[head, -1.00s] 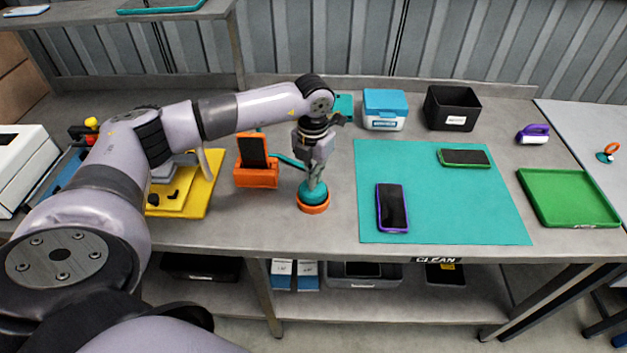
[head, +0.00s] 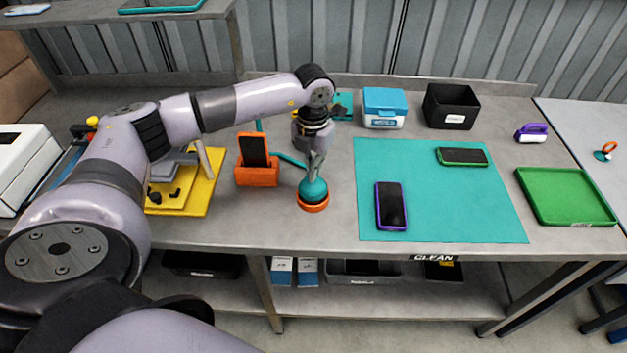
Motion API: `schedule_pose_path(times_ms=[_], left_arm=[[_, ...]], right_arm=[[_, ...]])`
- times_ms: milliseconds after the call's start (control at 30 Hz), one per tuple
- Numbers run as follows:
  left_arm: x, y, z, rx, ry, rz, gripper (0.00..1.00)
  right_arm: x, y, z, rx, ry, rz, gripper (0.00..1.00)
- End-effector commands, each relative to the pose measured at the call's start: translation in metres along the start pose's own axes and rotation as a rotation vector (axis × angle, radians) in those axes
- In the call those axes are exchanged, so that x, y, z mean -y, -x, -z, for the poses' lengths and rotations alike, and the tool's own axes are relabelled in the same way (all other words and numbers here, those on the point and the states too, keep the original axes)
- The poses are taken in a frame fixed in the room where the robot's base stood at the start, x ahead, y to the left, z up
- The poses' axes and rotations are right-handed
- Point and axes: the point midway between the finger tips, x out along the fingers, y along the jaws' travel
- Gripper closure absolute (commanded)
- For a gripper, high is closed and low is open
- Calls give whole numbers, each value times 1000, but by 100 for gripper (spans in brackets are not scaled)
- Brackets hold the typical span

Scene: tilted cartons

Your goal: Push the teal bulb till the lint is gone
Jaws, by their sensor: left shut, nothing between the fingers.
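The teal bulb (head: 313,191) sits in an orange ring base (head: 313,205) on the bench and looks full and rounded. My left gripper (head: 316,174) points down with its fingers shut and empty, its tips at the top of the bulb; I cannot tell whether they touch it. A teal tube (head: 291,160) runs between the bulb area and an orange stand (head: 256,177) holding a dark phone (head: 254,149). Any lint is too small to make out. My right gripper is out of view.
A teal mat (head: 450,205) to the right holds a purple-edged phone (head: 391,206) and a green-edged phone (head: 462,156). Behind are a blue-lidded tub (head: 384,108) and a black bin (head: 450,106). A green tray (head: 567,196) lies at the right, a yellow fixture (head: 186,195) at the left.

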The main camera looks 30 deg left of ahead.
Motion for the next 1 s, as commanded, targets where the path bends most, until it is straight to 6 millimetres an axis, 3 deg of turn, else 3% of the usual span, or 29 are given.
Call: schedule_pose_path(times_ms=[1000], left_arm=[[0,-34,0,-1,-1,0,100]], right_arm=[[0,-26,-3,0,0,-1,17]])
